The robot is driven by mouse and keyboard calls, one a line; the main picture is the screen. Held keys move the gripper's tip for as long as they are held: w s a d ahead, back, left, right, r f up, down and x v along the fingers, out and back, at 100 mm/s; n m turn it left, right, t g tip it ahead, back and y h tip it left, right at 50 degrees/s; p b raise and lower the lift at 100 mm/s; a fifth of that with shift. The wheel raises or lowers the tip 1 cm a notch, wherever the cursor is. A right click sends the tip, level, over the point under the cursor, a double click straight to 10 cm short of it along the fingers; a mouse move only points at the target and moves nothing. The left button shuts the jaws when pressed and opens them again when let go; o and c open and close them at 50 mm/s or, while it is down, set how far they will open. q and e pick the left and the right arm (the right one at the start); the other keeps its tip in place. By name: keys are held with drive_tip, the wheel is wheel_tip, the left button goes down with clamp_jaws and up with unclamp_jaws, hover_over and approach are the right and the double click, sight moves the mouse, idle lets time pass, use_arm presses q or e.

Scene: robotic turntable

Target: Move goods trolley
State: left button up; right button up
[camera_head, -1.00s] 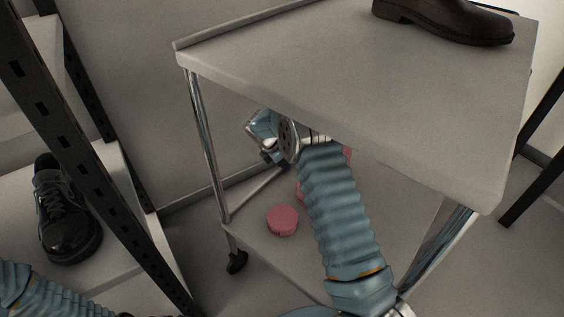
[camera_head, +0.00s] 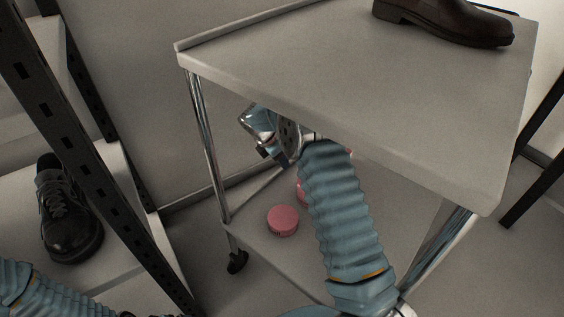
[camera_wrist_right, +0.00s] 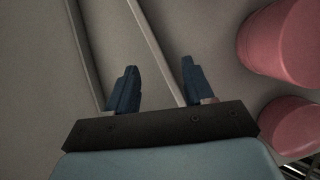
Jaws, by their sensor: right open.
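The goods trolley has a grey top shelf (camera_head: 330,85), a lower shelf (camera_head: 300,260) and shiny metal posts, and stands in the middle of the head view. My right arm reaches in between the two shelves. The right gripper (camera_wrist_right: 157,85) is open and empty in the right wrist view, with metal rails of the trolley running past and between its fingers. I cannot tell whether the fingers touch a rail. In the head view the gripper is partly hidden behind the wrist. My left arm shows at the bottom left, but its gripper is out of view.
A dark brown shoe (camera_head: 445,22) stands on the top shelf. Pink round containers (camera_head: 283,220) stand on the lower shelf, close to the right gripper in the wrist view (camera_wrist_right: 285,45). A dark rack post (camera_head: 95,160) and a black shoe (camera_head: 67,215) are at the left.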

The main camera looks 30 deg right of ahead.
drive_tip(key=s+a+r, duration=0.1)
drive_tip(key=a, duration=1.1)
drive_tip(key=shift+a+r, duration=0.15)
drive_tip(key=shift+a, duration=0.15)
drive_tip(key=shift+s, duration=0.1)
